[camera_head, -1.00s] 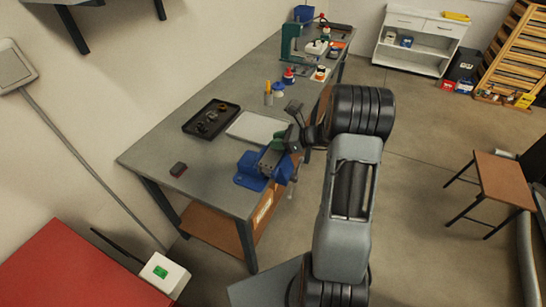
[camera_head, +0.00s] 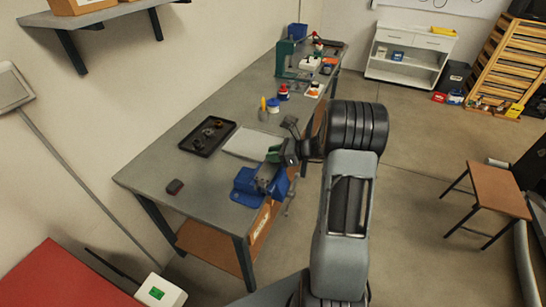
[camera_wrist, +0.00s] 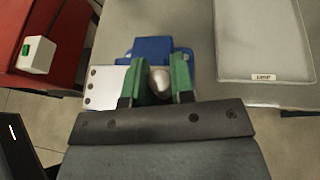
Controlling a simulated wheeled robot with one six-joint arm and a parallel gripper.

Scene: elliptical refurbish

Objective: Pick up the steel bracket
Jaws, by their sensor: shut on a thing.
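The steel bracket (camera_wrist: 104,86), a pale flat plate with several dark holes, shows in the wrist view, sticking out left of my gripper's left finger. My gripper (camera_wrist: 161,72) has green fingers and is shut on the bracket; the fingers hide part of it. A rounded silver piece shows between the fingers; I cannot tell whether it belongs to the bracket. The blue vise (camera_wrist: 152,46) is behind and below the fingers. In the head view my gripper (camera_head: 275,154) is just above the vise (camera_head: 247,186) at the workbench's near edge. The bracket is too small to make out there.
The grey workbench (camera_head: 215,175) carries a black tray (camera_head: 190,148) with dark parts and a pale flat tray (camera_head: 240,144), near the vise. A small dark block (camera_head: 175,187) lies near the front left. Bottles and a green press (camera_head: 284,60) stand farther back. Floor at right is open before a stool (camera_head: 492,183).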

